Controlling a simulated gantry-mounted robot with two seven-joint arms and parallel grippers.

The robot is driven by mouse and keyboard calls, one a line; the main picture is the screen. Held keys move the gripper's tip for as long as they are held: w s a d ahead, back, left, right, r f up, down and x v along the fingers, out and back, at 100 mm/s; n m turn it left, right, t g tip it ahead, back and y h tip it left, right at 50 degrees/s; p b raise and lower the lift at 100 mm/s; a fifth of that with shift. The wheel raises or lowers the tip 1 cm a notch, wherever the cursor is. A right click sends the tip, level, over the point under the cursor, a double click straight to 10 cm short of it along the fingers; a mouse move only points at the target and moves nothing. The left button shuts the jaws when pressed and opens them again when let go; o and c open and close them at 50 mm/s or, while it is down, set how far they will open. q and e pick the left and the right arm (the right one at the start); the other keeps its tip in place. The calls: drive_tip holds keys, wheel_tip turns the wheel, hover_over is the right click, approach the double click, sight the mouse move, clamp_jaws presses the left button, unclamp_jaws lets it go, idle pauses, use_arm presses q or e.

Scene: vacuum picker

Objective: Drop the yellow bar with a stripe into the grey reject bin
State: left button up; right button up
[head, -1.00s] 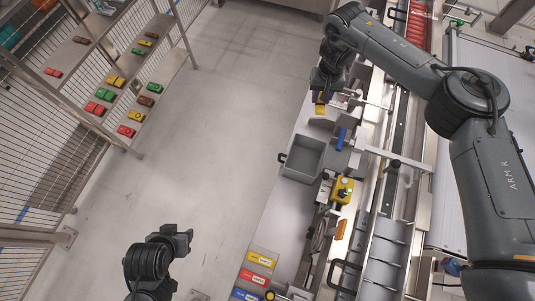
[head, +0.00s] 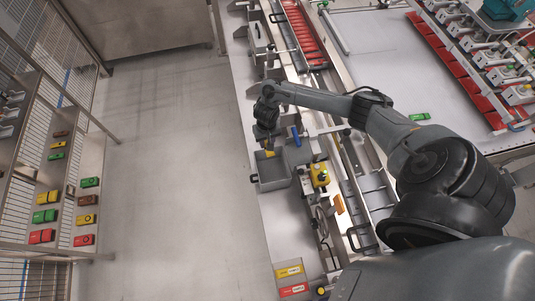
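The grey bin (head: 272,184), an open square box, stands on the long bench in the middle of the head view. My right gripper (head: 267,146) comes in from the right and points down over the bin's far part. A small yellow bar (head: 269,154) shows at its fingertips, and the gripper looks shut on it. The bar appears at or just above the bin's opening; its exact height is hard to tell. A stripe cannot be made out at this size. My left gripper is out of view.
A blue-handled part (head: 296,136) and a yellow control box (head: 319,174) sit beside the bin. A shelf rack (head: 95,205) with coloured bars stands at left. A green bar (head: 419,117) lies on the white surface at right. The floor between rack and bench is clear.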

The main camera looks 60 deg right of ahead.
drive_tip(key=s+f+b, duration=0.4)
drive_tip(key=f+b, duration=0.3)
drive_tip(key=f, duration=0.1)
drive_tip(key=shift+s+d, duration=0.2)
drive_tip(key=shift+d, duration=0.05)
idle(0.4)
drive_tip(key=shift+f, duration=0.1)
drive_tip(key=o, duration=1.1)
wheel_tip(320, 180, up, 11)
drive_tip(key=p, duration=0.2)
drive_tip(key=shift+f, duration=0.1)
